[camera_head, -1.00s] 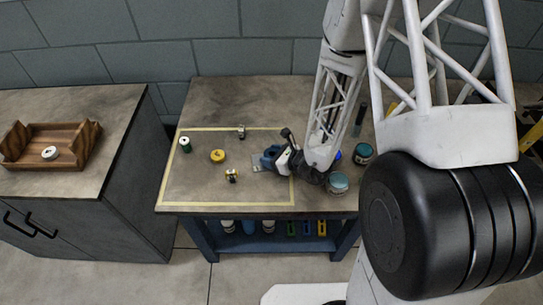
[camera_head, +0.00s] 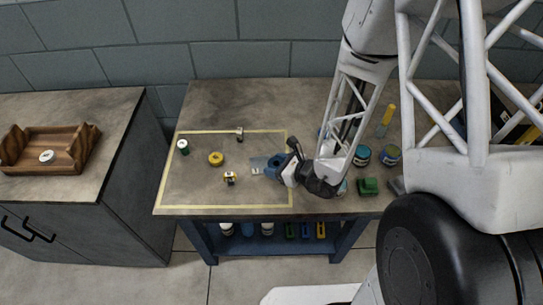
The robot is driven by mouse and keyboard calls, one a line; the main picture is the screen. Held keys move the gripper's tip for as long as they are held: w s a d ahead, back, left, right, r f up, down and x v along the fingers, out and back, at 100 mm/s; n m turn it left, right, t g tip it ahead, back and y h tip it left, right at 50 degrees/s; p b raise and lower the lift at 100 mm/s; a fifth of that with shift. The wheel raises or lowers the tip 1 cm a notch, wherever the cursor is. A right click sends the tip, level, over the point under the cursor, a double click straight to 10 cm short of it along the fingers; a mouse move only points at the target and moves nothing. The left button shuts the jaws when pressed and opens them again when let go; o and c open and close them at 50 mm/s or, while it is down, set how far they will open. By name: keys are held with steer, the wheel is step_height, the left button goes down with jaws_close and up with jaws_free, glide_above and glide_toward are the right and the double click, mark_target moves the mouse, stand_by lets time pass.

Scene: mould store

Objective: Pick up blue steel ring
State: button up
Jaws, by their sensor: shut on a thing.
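The blue steel ring (camera_head: 273,165) is a small dark blue shape at the tip of my gripper (camera_head: 272,168), near the right edge of the yellow-taped area on the bench. My gripper is shut on it, reaching in from the right. The fingers and part of the ring are small and hard to make out. I cannot tell whether the ring touches the bench top.
In the taped area are a yellow ring (camera_head: 215,159), a green-and-white spool (camera_head: 183,147) and small metal pieces (camera_head: 230,178). Cans (camera_head: 389,155) and a green block (camera_head: 368,187) stand on the right. A wooden tray (camera_head: 75,160) holding a white round piece (camera_head: 46,157) sits on the left cabinet.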

steer(key=s+d, duration=0.1)
steer(key=s, duration=0.2)
steer(key=s+d, duration=0.1)
steer(key=s, duration=0.2)
steer(key=s+r, duration=0.1)
steer(key=s, duration=0.2)
steer(key=shift+d, duration=0.4)
steer(key=shift+a, duration=0.1)
steer(key=shift+w+a+r+n+g+y, duration=0.1)
steer(key=shift+a+n+g+y, duration=0.6)
steer(key=shift+n+g, duration=0.5)
steer(key=shift+a+n+g+y, duration=0.35)
steer(key=shift+n+g+y, duration=0.05)
steer(key=shift+n+g, duration=0.65)
glide_above(262, 165)
steer(key=shift+s+f, duration=0.45)
steer(key=shift+f, duration=0.2)
